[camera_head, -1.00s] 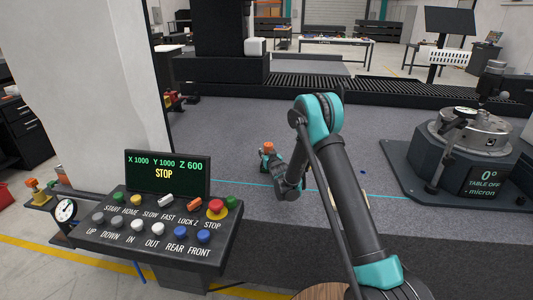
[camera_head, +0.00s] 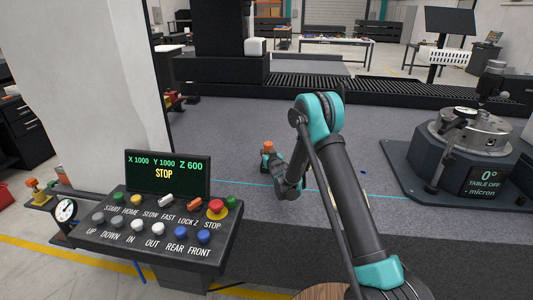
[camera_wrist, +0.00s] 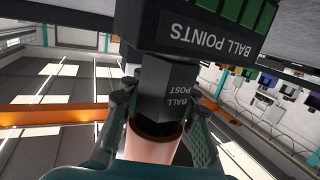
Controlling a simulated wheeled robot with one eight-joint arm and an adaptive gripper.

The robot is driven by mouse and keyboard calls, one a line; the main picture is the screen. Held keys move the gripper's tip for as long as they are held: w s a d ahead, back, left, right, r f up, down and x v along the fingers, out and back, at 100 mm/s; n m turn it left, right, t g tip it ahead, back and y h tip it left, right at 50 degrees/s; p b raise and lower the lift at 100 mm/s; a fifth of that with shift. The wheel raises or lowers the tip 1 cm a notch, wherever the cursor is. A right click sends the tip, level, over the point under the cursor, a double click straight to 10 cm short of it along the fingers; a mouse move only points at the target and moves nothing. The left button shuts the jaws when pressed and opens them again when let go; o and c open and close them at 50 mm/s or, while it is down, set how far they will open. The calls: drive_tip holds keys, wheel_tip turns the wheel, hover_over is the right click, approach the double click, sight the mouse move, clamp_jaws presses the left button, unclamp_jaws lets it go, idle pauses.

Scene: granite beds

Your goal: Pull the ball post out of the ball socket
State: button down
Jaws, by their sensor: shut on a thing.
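The ball post (camera_wrist: 163,85) is a dark faceted block with its own label, upside down in the wrist view, and a copper-coloured cylindrical end (camera_wrist: 152,148). My gripper (camera_wrist: 162,105) has one finger on each side of the post and is shut on it. The post lines up with a dark block marked "BALL POINTS" (camera_wrist: 195,30). I cannot tell whether they touch, and no socket opening shows. In the head view, the post's orange top (camera_head: 268,146) stands above the granite, and my gripper (camera_head: 269,160) is just below it, small and partly hidden by my arm.
A control console (camera_head: 150,220) with a red stop button stands at the front left, beside a pale column (camera_head: 90,80). A rotary table (camera_head: 472,145) stands at the right. The granite bed (camera_head: 220,130) is largely clear around my gripper.

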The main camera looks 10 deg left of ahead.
drive_tip(key=shift+r, duration=0.55)
drive_tip(key=shift+r, duration=2.6)
